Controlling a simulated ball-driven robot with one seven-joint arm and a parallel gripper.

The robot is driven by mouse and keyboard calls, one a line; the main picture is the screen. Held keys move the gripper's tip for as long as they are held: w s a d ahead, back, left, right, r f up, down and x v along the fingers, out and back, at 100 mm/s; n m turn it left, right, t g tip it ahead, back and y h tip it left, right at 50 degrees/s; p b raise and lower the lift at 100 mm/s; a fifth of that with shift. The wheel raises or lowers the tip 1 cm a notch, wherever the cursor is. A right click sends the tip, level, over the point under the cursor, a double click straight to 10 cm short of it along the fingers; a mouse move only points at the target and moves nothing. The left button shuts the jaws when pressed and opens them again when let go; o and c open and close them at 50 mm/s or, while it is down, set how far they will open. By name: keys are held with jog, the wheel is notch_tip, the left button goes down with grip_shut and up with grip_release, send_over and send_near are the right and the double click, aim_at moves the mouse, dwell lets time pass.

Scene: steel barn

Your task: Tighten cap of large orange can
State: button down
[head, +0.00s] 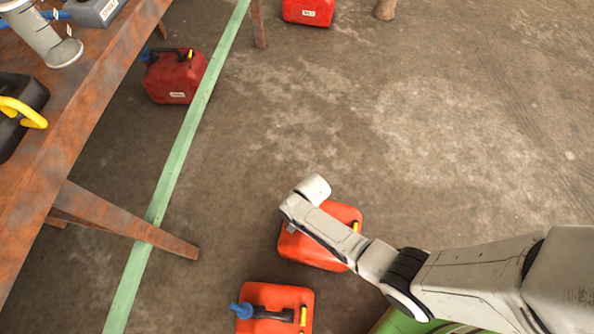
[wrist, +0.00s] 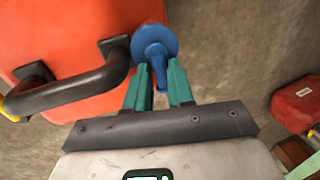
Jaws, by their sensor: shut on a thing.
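An orange can (head: 345,216) stands on the floor under my arm in the head view, partly covered by it. In the wrist view the orange can (wrist: 75,35) fills the upper left, with a black handle and a blue cap (wrist: 154,46). My gripper (wrist: 159,84) has its teal fingers on either side of the cap's narrow blue stem and is shut on it. The cap's seat on the can is hidden from this angle. In the head view the gripper's fingers and this cap are hidden behind my arm.
A second orange can (head: 270,293) with a blue cap stands close by, at the bottom. Red cans (head: 172,80) (head: 308,12) stand farther off. The floor at right is clear.

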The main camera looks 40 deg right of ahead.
jog(key=shift+w, duration=0.1)
jog(key=c, duration=1.1)
grip_release()
jog(key=shift+f, duration=0.1)
